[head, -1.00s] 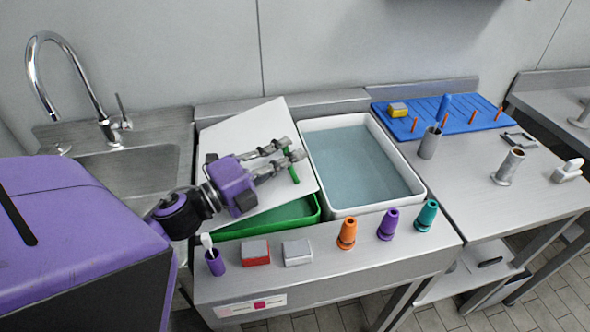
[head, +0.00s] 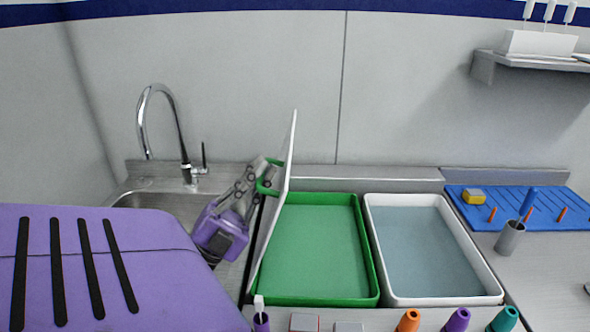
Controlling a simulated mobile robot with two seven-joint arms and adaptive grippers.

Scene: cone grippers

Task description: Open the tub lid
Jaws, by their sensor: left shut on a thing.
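The tub lid (head: 283,190) is a thin white panel standing steeply on edge along the left side of the green tub (head: 318,250). A green handle (head: 272,180) juts from its left face. My left gripper (head: 264,172) is shut on this handle, to the left of the lid. The green tub is uncovered and its inside shows, green all over. My right gripper is not in view.
A white tub (head: 432,300) with blue-grey liquid stands to the right of the green one. The sink and its faucet (head: 180,130) lie to the left. Coloured cones, including an orange one (head: 408,321), line the front edge. A blue mat (head: 525,209) lies at right.

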